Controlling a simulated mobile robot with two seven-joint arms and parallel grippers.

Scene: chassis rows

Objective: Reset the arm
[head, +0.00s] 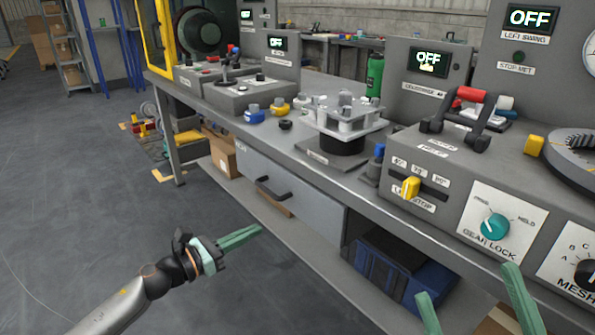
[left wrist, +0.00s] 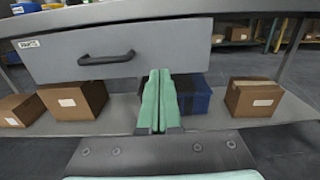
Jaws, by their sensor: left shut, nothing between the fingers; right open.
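My left gripper (head: 240,237) is in the lower left of the head view, in front of the workbench and over the floor. Its green fingers are shut with nothing between them. The left wrist view shows the same closed fingers (left wrist: 157,100) pointing toward the bench, below the grey drawer (left wrist: 85,50). My right gripper (head: 472,300) shows only as two green fingers at the bottom right of the head view, spread apart and empty. The rest of my right arm is out of view.
A blue crate (head: 395,270) and cardboard boxes (left wrist: 75,98) stand on the lower shelf.

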